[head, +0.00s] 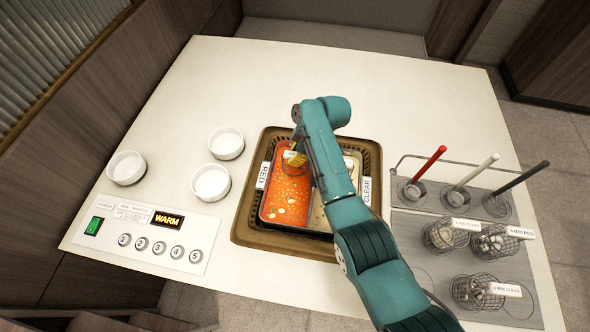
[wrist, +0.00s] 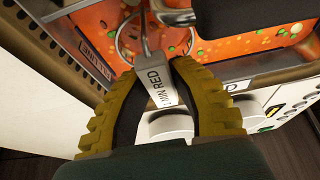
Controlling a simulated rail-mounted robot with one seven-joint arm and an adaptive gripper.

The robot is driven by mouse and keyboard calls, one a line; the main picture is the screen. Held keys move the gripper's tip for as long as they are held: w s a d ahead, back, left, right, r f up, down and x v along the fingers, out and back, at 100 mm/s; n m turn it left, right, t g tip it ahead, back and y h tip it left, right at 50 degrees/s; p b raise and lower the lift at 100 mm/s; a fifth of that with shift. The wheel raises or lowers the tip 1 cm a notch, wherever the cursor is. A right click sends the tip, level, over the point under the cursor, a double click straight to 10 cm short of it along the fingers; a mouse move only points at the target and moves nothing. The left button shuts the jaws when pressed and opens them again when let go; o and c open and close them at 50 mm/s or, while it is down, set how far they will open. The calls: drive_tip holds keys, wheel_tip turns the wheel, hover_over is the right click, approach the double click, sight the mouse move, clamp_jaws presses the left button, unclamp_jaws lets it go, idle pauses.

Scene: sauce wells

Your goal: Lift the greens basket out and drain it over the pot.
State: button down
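The pot (head: 243,232) is a two-well broth pot in a brown surround, with the red well (head: 288,204) on the left and the clear well (head: 349,168) on the right, partly behind my arm. My gripper (head: 294,158) is over the back of the red well. In the wrist view its yellow fingers (wrist: 155,76) are closed around a tagged handle (wrist: 157,84) whose label ends in "MIN RED". A wire basket ring (wrist: 124,42) sits in the red broth at the handle's foot. Its contents cannot be made out.
Three white bowls (head: 226,143) stand left of the pot. A control panel (head: 150,238) reading WARM is at the front left. On the right, a grey station holds three ladles (head: 425,165) and three labelled wire baskets (head: 447,236). The counter behind the pot is clear.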

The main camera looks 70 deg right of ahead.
idle(0.4)
wheel_tip(320, 180, up, 10)
drive_tip(key=p, duration=0.3)
drive_tip(key=shift+r, duration=0.1)
drive_tip(key=shift+r+p, duration=0.9)
drive_tip(key=shift+p, duration=0.1)
drive_tip(key=shift+w, duration=0.1)
